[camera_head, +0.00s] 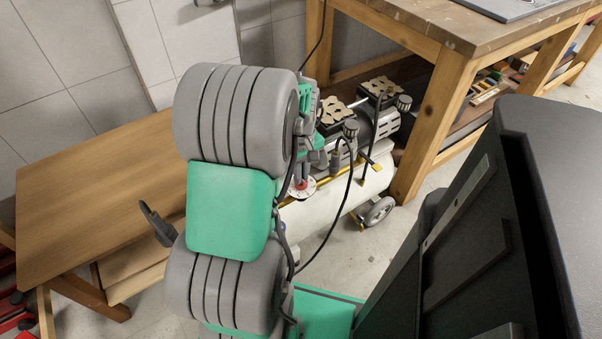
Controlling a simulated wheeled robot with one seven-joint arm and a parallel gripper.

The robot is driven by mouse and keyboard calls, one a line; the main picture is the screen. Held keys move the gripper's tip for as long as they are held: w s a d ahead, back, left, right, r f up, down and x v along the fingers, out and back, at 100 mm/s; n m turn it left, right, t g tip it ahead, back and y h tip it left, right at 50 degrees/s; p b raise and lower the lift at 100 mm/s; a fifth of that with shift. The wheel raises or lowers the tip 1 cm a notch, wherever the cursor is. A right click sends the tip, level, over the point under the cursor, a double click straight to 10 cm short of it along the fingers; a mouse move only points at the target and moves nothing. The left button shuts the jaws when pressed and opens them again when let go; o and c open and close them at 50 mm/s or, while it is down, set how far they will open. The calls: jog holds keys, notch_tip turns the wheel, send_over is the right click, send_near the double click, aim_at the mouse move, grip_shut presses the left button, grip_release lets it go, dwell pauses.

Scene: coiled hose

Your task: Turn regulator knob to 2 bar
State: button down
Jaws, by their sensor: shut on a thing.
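The air compressor has a long cream tank (345,195) lying on the floor, partly under the workbench. On its near end is a white round dial with markings (306,191), and the red regulator knob (300,183) stands over it. My gripper (302,177) reaches down to the knob from behind my green and grey arm and is shut on it. My arm hides the left part of the dial. The dial's numbers and the knob's pointer are too small to read.
A black hose (345,195) loops close to the right of the dial. The compressor's motor (375,122) and a wheel (380,211) lie to the right. A wooden workbench (440,110) stands over the back right. A low wooden table (95,185) is at left.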

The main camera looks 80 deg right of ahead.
jog(key=shift+m+p, duration=0.35)
jog(key=shift+m, duration=0.05)
jog(key=m+p, duration=0.2)
jog(key=m, duration=0.1)
jog(key=shift+r+p, duration=0.2)
jog(key=shift+p, duration=0.2)
jog(key=m+p, duration=0.2)
jog(key=m, duration=0.3)
jog(key=m+p, duration=0.2)
jog(key=m, duration=0.2)
jog(key=shift+f+m, duration=0.1)
jog(key=shift+m, duration=0.2)
jog(key=shift+m+p, duration=1)
jog(key=shift+m, duration=1.2)
jog(key=shift+f, duration=0.1)
jog(key=c, duration=1.5)
grip_release()
